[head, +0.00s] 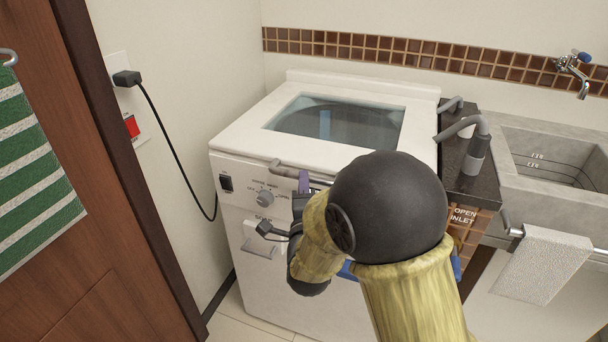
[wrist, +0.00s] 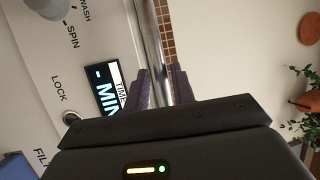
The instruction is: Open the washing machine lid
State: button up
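The white top-loading washing machine (head: 232,160) stands in the corner. Its lid (head: 260,138), with a dark glass window (head: 335,122), is down and flat. A grey bar handle (head: 290,170) runs along the lid's front edge, partly hidden behind my arm. In the wrist view the shiny handle (wrist: 153,40) passes between the two dark ribbed fingers of my gripper (wrist: 162,80). The fingers stand apart, one on each side of the bar, with a narrow gap seeming to show by the right finger. In the head view only a finger (head: 304,183) shows at the handle.
The front panel has a knob (head: 264,198) and a display (wrist: 110,92). A stone sink (head: 540,125) with a towel (head: 543,262) and a dark counter with a grey hose (head: 470,125) stand at the right. A wooden door (head: 90,230) and a power cord (head: 178,150) are at the left.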

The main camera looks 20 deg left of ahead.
jog(key=shift+x, duration=1.55)
grip_shut()
jog(key=shift+r, duration=0.1)
